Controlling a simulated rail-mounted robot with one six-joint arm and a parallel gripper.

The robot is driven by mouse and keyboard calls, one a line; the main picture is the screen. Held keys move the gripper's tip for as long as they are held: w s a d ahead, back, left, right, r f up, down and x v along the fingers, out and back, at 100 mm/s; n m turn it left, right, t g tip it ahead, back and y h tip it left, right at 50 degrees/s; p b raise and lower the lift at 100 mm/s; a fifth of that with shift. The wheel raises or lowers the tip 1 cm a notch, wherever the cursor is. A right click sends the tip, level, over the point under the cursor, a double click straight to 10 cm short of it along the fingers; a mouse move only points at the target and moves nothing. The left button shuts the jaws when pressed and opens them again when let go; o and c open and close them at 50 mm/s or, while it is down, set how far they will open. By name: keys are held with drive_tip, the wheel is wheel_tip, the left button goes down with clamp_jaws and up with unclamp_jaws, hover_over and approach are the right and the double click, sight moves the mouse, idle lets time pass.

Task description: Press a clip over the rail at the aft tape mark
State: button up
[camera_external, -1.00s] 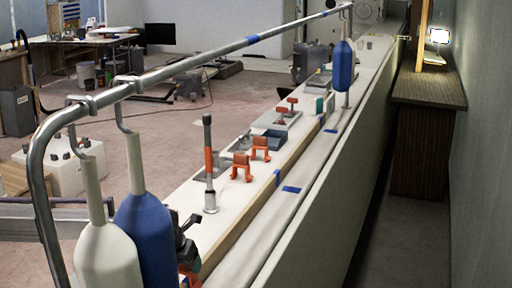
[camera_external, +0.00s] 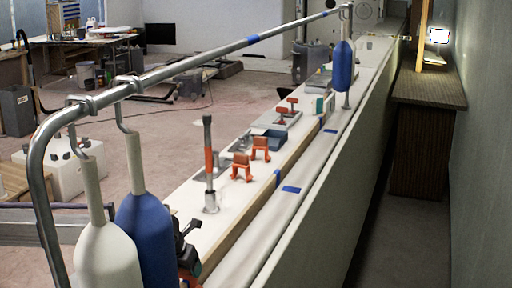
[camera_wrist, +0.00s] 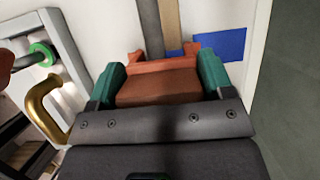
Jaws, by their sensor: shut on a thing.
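In the wrist view, my gripper (camera_wrist: 162,74) has its two teal-padded fingers on both sides of an orange clip (camera_wrist: 158,88) and is shut on it. A blue tape patch (camera_wrist: 222,44) lies on the white surface just past the right finger. In the external view, my gripper (camera_external: 190,258) is low, partly hidden behind the blue fender, with little of the clip clear to see. The steel rail (camera_external: 190,62) runs overhead with blue tape at its middle (camera_external: 252,40) and far end (camera_external: 326,14). Two more orange clips (camera_external: 241,167) (camera_external: 260,148) stand on the bench.
White (camera_external: 108,250) and blue (camera_external: 148,235) fenders hang from the near rail end; another blue fender (camera_external: 344,68) hangs far off. An orange-banded post (camera_external: 209,160) stands on the bench. Blue tape patches (camera_external: 291,189) mark the white ledge. The wrist view shows a brass hook (camera_wrist: 42,108).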

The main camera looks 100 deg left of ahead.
drive_tip(key=shift+f, duration=0.25)
drive_tip(key=o, duration=1)
drive_tip(key=w+p+v, duration=0.1)
drive_tip(key=p+v, duration=0.9)
drive_tip(key=v, duration=0.1)
drive_tip(key=s+d+n+h, duration=0.1)
drive_tip(key=s+d+n, duration=0.5)
drive_tip(key=s, duration=0.6)
drive_tip(key=s+d+n+h+p, duration=0.1)
drive_tip(key=s+d+n+h, duration=0.1)
drive_tip(key=s+d+n, duration=0.5)
drive_tip(key=s+d+r+n+g+h+p, duration=0.1)
drive_tip(key=s+d+n, duration=0.6)
drive_tip(key=s, duration=1.1)
drive_tip(key=shift+s+d, duration=0.15)
